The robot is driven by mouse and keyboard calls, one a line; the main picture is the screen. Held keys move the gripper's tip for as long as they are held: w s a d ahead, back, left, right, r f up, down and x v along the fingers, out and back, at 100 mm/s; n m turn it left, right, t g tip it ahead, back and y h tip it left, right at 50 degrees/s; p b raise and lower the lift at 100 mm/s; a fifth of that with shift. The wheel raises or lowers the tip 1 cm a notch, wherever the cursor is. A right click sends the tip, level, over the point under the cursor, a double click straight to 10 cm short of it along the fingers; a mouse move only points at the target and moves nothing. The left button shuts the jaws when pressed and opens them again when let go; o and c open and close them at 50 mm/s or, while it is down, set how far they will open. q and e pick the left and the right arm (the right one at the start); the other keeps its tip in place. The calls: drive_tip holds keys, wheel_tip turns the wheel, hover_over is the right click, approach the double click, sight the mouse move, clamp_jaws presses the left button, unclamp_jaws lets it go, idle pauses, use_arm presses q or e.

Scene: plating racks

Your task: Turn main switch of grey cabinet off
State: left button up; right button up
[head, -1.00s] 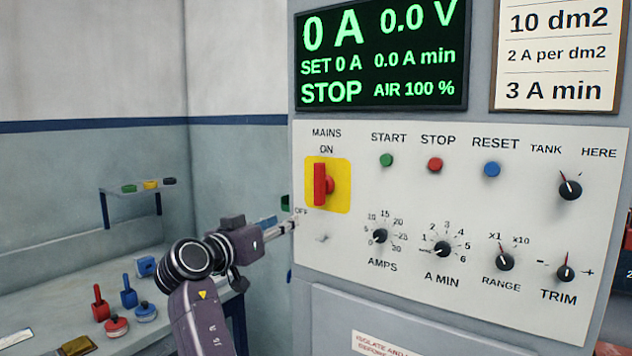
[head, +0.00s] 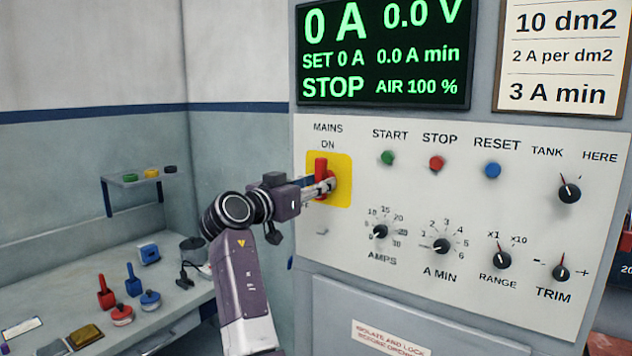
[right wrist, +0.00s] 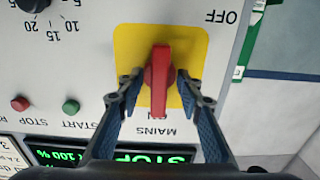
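The red main switch handle (head: 321,170) sits on a yellow plate (head: 344,170) under the MAINS label on the grey cabinet (head: 366,300). The handle stands upright, pointing at ON. My right gripper (head: 326,187) is at the handle, its fingers reaching in from the left in the head view. In the right wrist view, which is upside down, the red handle (right wrist: 160,82) lies between the two open fingers (right wrist: 158,88), with a small gap visible on the left side. Contact on the right side cannot be told. My left gripper is out of view.
Green, red and blue buttons (head: 437,163) and several black knobs (head: 441,246) are right of the switch. The green display (head: 384,50) above reads 0 A and STOP. A bench (head: 180,318) with red and blue items and a small shelf (head: 140,178) are at left.

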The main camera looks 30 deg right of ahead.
clamp_jaws()
